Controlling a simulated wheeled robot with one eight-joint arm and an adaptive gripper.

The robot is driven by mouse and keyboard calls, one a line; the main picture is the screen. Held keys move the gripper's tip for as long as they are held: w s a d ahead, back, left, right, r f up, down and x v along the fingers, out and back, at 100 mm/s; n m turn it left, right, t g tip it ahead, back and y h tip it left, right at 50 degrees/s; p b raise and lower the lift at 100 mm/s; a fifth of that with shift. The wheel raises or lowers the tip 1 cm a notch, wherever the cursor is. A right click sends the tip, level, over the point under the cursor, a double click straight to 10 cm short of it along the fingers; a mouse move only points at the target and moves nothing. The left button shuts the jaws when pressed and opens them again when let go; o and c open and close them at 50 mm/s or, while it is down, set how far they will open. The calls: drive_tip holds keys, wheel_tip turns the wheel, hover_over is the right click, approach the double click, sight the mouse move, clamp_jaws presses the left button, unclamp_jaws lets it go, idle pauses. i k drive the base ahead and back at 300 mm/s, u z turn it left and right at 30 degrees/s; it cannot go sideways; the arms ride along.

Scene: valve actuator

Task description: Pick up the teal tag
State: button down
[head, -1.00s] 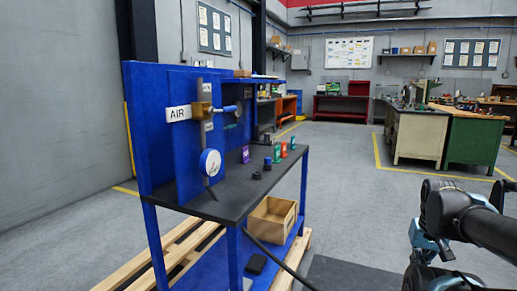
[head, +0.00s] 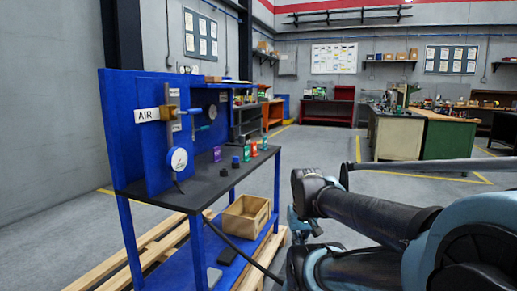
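Small upright tags stand on the dark top of the blue workbench (head: 205,190) at left centre in the head view. Two look green to teal: a nearer one (head: 246,154) and a farther one (head: 264,142). At this size I cannot tell which is the teal tag. An orange tag (head: 254,149) stands between them, and a purple tag (head: 217,154) stands to their left. My arm fills the lower right, to the right of the bench and apart from the tags. I cannot make out my gripper's fingers.
Small dark knobs (head: 235,162) stand in front of the tags. The bench's upright blue panel (head: 118,130) carries a gauge (head: 177,159) and an AIR label (head: 147,115). A wooden box (head: 246,215) sits on the lower shelf. Pallet planks (head: 150,250) lie beneath. Open floor lies behind my arm.

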sight(264, 147)
drive_tip(key=z, duration=0.05)
drive_tip(key=k, duration=0.5)
drive_tip(key=z, duration=1.2)
drive_tip(key=i, duration=2.5)
drive_tip(key=u, duration=0.55)
